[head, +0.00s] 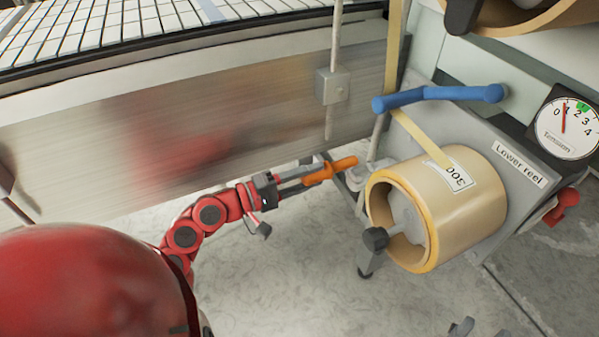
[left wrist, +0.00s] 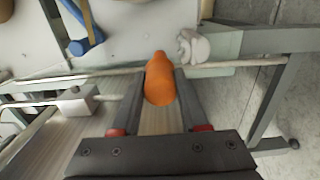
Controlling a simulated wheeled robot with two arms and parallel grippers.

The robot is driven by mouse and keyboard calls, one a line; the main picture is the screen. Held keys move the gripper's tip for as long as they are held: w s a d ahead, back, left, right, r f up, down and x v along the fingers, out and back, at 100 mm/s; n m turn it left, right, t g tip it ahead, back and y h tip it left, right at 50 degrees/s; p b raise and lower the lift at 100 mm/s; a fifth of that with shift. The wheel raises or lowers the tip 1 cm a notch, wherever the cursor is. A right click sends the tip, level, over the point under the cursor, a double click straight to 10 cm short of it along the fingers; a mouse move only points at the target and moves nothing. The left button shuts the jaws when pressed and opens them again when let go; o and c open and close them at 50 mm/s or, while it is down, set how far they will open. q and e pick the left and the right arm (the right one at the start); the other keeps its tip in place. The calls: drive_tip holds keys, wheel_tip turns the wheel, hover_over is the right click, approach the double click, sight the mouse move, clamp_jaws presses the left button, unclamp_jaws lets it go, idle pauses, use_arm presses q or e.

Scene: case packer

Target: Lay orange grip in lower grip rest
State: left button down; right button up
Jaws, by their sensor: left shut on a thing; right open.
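The orange grip (head: 343,165) is held between the fingers of my left gripper (head: 318,178), in front of the steel panel and left of the lower reel (head: 470,215). In the left wrist view the orange grip (left wrist: 160,78) lies lengthwise between the two fingers, its narrow end pointing away. A small grey bracket (head: 368,172), possibly the lower grip rest, is just beyond the grip's tip; I cannot tell whether they touch. Only grey tips of my right gripper (head: 481,330) show at the bottom edge, apart and empty.
A blue bar (head: 437,93) sits above the lower reel. A tan web runs down to the reel. A black knob (head: 376,238) sticks out at the reel's front. A tension gauge (head: 566,128) is at the right. The floor below the left arm is clear.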

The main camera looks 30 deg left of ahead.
sight(333, 165)
use_arm(q)
drive_tip(key=shift+r+p+x, duration=0.15)
drive_tip(key=shift+p+x, duration=0.85)
drive_tip(key=shift+x, duration=0.3)
drive_tip(key=shift+r+p+x, duration=0.1)
drive_tip(key=shift+p+x, duration=0.85)
drive_tip(key=shift+x, duration=0.4)
drive_tip(key=shift+p+x, duration=0.45)
drive_tip(key=shift+x, duration=0.3)
drive_tip(key=shift+f, duration=0.2)
drive_tip(key=shift+s+a+f+b, duration=0.15)
drive_tip(key=shift+f+b, duration=0.55)
drive_tip(key=shift+b, duration=0.7)
drive_tip(key=shift+s+a+f+b, duration=0.1)
drive_tip(key=shift+s+f+b, duration=0.15)
drive_tip(key=shift+f+b, duration=0.85)
drive_tip(key=shift+r+b, duration=0.35)
unclamp_jaws()
